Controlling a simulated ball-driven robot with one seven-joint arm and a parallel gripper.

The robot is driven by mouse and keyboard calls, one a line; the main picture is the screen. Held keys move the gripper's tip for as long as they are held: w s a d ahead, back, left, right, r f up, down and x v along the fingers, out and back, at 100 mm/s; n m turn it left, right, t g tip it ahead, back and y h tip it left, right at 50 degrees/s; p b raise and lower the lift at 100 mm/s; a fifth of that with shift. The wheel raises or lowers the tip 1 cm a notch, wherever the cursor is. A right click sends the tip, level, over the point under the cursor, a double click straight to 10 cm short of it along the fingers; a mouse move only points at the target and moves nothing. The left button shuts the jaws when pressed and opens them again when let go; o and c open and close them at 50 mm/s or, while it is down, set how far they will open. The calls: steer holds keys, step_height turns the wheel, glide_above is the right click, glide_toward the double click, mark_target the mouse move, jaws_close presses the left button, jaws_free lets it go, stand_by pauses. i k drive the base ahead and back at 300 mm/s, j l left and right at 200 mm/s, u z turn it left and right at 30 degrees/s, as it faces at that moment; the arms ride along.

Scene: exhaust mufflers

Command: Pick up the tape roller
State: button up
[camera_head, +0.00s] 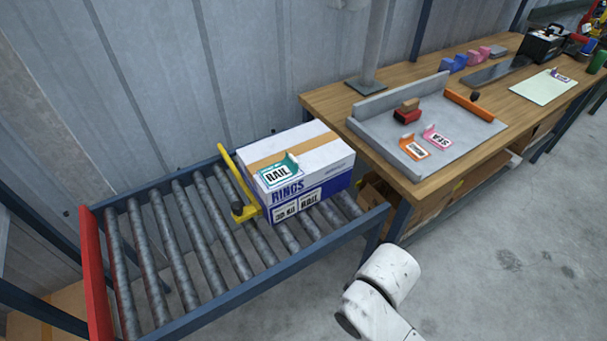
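I cannot tell for sure which thing is the tape roller. A small red block with a brown top (407,110) sits on the grey tray (455,148) on the wooden bench. A blue-purple piece (454,64) and a pink piece (479,56) stand further back on the bench; their exact shape is too small to make out. A white part of my arm shows at the bottom, in front of the bench and conveyor. My gripper is out of view.
Orange (414,147) and pink (438,136) tags lie on the tray. A black case (543,45) stands at the far bench end. Floor at right is clear.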

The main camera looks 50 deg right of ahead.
mark_target(408, 112)
steer(key=z, duration=1.5)
